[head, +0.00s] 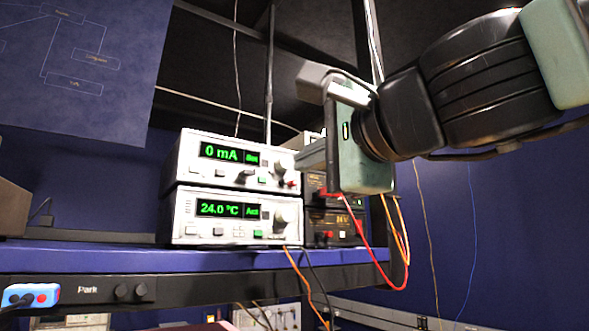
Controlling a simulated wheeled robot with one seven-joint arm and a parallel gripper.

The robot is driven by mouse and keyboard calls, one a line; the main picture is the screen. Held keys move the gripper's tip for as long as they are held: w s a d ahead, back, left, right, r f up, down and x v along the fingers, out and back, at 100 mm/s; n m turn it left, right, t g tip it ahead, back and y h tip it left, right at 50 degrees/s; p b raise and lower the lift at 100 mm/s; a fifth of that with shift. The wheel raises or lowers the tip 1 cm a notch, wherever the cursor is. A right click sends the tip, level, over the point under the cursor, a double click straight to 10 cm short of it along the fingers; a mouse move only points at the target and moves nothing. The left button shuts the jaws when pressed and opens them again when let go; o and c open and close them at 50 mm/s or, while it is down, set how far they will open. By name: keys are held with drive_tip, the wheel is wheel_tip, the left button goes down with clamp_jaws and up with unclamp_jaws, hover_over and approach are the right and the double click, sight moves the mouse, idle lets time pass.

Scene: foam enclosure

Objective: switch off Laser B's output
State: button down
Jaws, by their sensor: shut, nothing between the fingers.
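Two white instruments are stacked on a blue shelf. The upper one (190,158) shows a green "0 mA" readout, with a dark knob, a green button (262,180) and a red spot (291,184) on the right of its face. The lower one (185,215) shows "24.0 °C", with a knob (281,218) and a green button. I can read no "Laser B" label on either. My gripper (303,159) is shut and empty, its fingers pointing left at the upper unit's right end. I cannot tell whether it touches; it hides part of what lies behind.
Dark units (335,226) with red parts stand right of the stack, partly behind my gripper. Red and orange cables (368,243) hang from there over the shelf (110,257) edge. A blue-and-white device (30,296) sits at lower left. A diagram board (80,60) hangs upper left.

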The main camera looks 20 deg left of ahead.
drive_tip(key=v, duration=0.3)
drive_tip(key=shift+s+d, duration=0.1)
drive_tip(key=shift+s, duration=0.05)
idle(0.8)
drive_tip(key=s+d+f+n+g+h+b, duration=0.1)
drive_tip(key=f+n+g+h+b, duration=0.15)
drive_tip(key=f, duration=0.85)
drive_tip(key=d+f+n+g+h+b, duration=0.15)
drive_tip(key=f+n, duration=0.25)
drive_tip(key=f, duration=0.8)
drive_tip(key=s+d+f+n+g+h+b, duration=0.1)
drive_tip(key=d+f+n+g+h, duration=0.15)
drive_tip(key=f, duration=0.85)
drive_tip(key=s+d+f+n+g+h+b, duration=0.1)
drive_tip(key=s+d+f+n+g+h, duration=0.1)
drive_tip(key=s+d+f, duration=0.3)
drive_tip(key=s+d+f+n+g+h+b, duration=0.1)
drive_tip(key=s+d+f+n+g+h, duration=0.2)
drive_tip(key=d+f, duration=0.8)
wheel_tip(320, 180, down, 6)
drive_tip(key=shift+s+d+n+h+b, duration=0.15)
drive_tip(key=shift+s+n+h+b, duration=0.2)
drive_tip(key=shift+s+n+h, duration=0.7)
drive_tip(key=shift+s, duration=0.15)
